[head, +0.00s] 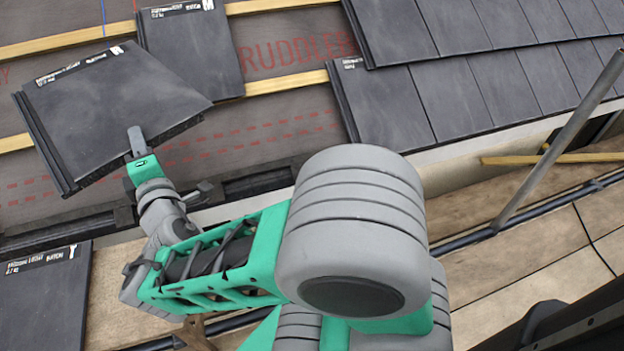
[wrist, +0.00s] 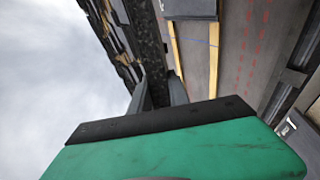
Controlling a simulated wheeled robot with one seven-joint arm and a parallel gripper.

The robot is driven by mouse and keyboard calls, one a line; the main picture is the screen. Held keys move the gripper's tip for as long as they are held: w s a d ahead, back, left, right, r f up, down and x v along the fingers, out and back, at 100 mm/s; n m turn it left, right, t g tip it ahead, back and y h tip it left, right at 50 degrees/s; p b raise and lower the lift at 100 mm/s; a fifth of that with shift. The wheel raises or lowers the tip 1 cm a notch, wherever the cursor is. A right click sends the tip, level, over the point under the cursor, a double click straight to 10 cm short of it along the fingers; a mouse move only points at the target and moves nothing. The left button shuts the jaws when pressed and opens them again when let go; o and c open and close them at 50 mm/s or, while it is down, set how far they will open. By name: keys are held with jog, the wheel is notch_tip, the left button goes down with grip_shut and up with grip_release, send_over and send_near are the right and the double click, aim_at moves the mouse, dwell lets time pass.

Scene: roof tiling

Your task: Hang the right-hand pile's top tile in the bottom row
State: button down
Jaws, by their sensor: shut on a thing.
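My gripper (head: 137,142) is shut on the near edge of a dark grey tile (head: 115,115), at the upper left of the head view. The tile is tilted and seems raised over the roof, with a white printed label along its far edge. In the wrist view the gripper (wrist: 163,92) grips this tile (wrist: 148,45), seen nearly edge-on. The bottom row's laid tiles (head: 440,100) start right of the bare underlay (head: 285,130). Wooden battens (head: 290,82) cross the bare part. Whether the held tile touches a batten is hidden.
A single tile (head: 195,45) lies on the upper battens behind the held one. Another labelled tile (head: 45,300) lies at the lower left on the scaffold side. A dark gutter (head: 255,183) runs along the eave. A grey scaffold pole (head: 565,135) slants at the right.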

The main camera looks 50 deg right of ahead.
jog(key=d+f+m+h+b, duration=0.25)
jog(key=d+f, duration=0.55)
jog(key=d, duration=0.4)
jog(key=d+f+m+h+b, duration=0.1)
jog(key=d+f+h+b, duration=0.2)
jog(key=d+f, duration=0.75)
jog(key=s+d+f+m+g+h+b, duration=0.1)
jog(key=s+d+f+h, duration=0.1)
jog(key=s+d+f, duration=0.35)
jog(key=s+d+f+m+h+b, duration=0.1)
jog(key=s+d+f+h+b, duration=0.1)
jog(key=s+d, duration=0.5)
jog(key=s+d+f+m+g+h+b, duration=0.1)
jog(key=s+d+f+m+h, duration=0.15)
jog(key=s+d, duration=0.4)
jog(key=w+d+f+n+y+b, duration=0.1)
jog(key=w+d+f+b, duration=0.3)
jog(key=w+f+b, duration=0.4)
jog(key=shift+w+d+b, duration=0.4)
jog(key=shift+w+b, duration=0.5)
jog(key=shift+w, duration=0.1)
